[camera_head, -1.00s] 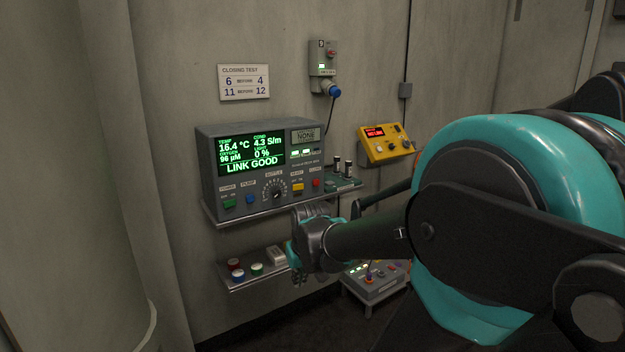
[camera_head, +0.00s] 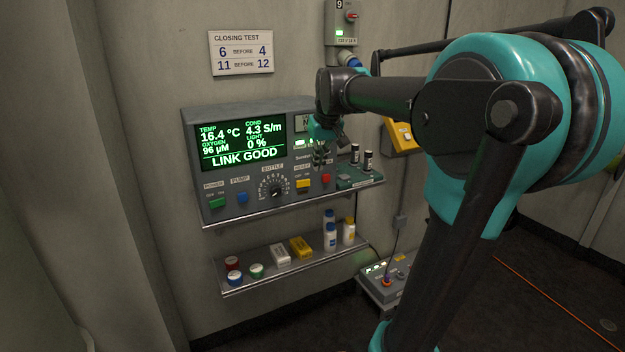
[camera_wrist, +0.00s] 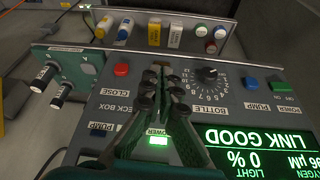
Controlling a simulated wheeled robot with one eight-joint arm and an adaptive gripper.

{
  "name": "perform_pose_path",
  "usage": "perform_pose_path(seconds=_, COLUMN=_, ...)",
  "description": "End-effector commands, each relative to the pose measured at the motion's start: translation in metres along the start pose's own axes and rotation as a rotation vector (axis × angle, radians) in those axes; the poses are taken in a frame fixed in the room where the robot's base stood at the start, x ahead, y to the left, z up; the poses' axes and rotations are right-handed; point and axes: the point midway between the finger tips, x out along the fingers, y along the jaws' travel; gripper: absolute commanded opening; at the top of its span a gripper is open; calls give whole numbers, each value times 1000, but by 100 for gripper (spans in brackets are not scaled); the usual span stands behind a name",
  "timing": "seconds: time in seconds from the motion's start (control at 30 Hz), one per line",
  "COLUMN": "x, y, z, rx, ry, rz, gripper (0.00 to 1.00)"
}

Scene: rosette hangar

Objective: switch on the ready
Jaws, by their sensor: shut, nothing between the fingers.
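The grey console (camera_head: 245,118) shows a lit screen reading LINK GOOD. A yellow switch (camera_head: 303,184) sits on its lower front, right of the bottle dial (camera_head: 275,187) and left of a red button (camera_head: 326,179). The small label above the yellow switch appears to read READY; its on or off position is too small to tell. My gripper (camera_head: 321,158) is shut and empty in front of the console's right part, above the switch. In the wrist view my gripper (camera_wrist: 160,76) covers most of the yellow switch, between the red button (camera_wrist: 121,69) and the dial (camera_wrist: 209,73). Contact cannot be told.
A green board with dark cylinders (camera_head: 358,178) is right of the console. A lower shelf (camera_head: 290,272) holds bottles, boxes and capped jars. A yellow box (camera_head: 401,136) hangs on the wall behind my arm. A grey box (camera_head: 385,287) stands low at right.

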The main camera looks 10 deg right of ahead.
Motion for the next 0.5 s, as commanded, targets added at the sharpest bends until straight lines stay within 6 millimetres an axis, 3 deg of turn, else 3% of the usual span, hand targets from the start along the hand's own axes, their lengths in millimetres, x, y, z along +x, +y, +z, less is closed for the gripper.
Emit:
perform_pose_path(seconds=0.27, x=12, y=0, z=0, rx=0, ry=0, rz=0, gripper=0)
perform_pose_path(seconds=0.5, x=55, y=0, z=0, rx=0, ry=0, rz=0, gripper=0)
